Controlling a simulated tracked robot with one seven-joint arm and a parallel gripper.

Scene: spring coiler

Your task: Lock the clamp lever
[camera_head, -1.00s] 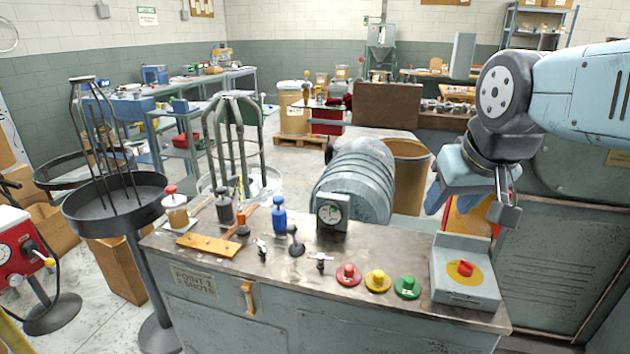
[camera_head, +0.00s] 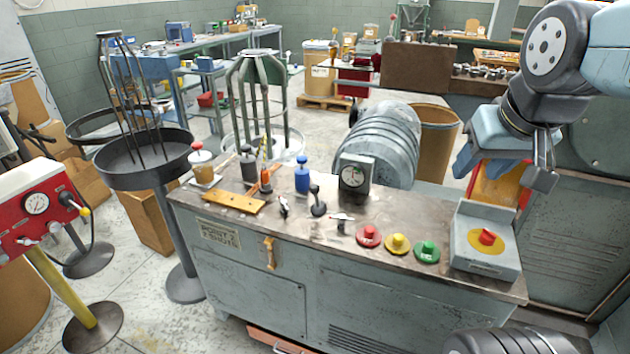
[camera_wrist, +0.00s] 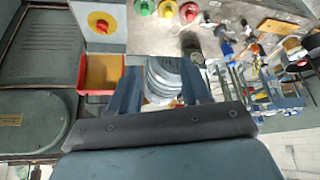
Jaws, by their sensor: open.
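The workbench (camera_head: 390,268) holds several controls, and I cannot tell for sure which is the clamp lever. A black-knobbed upright lever (camera_head: 318,203) stands near the middle of its top. A small dark toggle (camera_head: 284,207) is left of it, and a small T-handled valve (camera_head: 341,221) is right of it. An orange-tan handle (camera_head: 270,253) hangs on the front face. My gripper (camera_head: 502,172) is open and empty, above and behind the bench's right end, apart from all these controls. Its two fingers (camera_wrist: 160,88) show spread in the wrist view.
Red (camera_head: 368,236), yellow (camera_head: 398,244) and green (camera_head: 427,251) buttons line the front edge. A grey box with a red knob (camera_head: 487,238) stands at right.

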